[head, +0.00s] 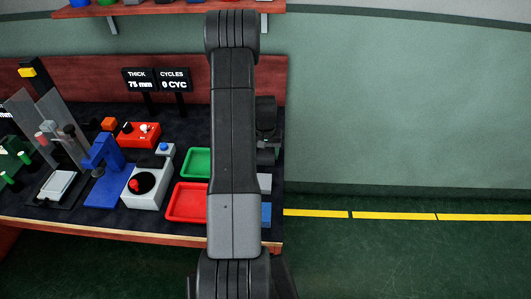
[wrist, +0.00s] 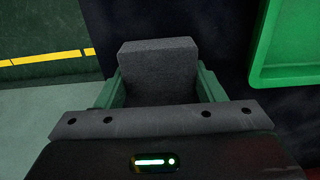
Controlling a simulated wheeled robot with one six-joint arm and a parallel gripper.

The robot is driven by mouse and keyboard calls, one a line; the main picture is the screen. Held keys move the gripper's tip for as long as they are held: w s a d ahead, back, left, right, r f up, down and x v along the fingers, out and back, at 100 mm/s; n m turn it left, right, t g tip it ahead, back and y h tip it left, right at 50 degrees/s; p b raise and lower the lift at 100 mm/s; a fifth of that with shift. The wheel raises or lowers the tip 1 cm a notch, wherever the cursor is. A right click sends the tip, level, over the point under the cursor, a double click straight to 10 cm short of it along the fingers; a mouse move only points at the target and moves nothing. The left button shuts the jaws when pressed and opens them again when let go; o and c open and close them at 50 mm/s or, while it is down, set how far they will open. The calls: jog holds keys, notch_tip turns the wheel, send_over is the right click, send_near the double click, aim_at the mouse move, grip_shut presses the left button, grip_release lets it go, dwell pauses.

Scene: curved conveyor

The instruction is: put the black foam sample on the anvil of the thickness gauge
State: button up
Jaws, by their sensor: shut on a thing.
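The black foam sample (wrist: 158,62), a dark grey-black block, is between the two green fingers of my gripper (wrist: 161,88) in the wrist view. The gripper is shut on it. In the head view my arm hides the foam and most of the gripper. A blue C-shaped stand (head: 103,158) on a blue base, which looks like the thickness gauge, stands on the bench left of my arm. Its anvil cannot be made out clearly. A display (head: 140,79) behind it reads THICK 75 mm.
A grey box with a red knob (head: 134,186) stands right of the blue stand. Green (head: 196,162) and red (head: 187,203) trays lie nearer my arm. A clear-shielded rig (head: 60,130) is at the left. A CYCLES display (head: 173,79) reads 0 CYC. The floor at right is clear.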

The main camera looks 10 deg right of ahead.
aim_at(265, 152)
jog(key=shift+f, duration=0.2)
jog(key=o, duration=1)
jog(key=shift+r, duration=0.1)
notch_tip(265, 152, up, 12)
jog(key=b, duration=0.1)
jog(key=shift+r+b, duration=0.15)
jog(key=shift+b, duration=0.2)
jog(key=shift+f+p, duration=0.55)
jog(key=shift+f, duration=3.6)
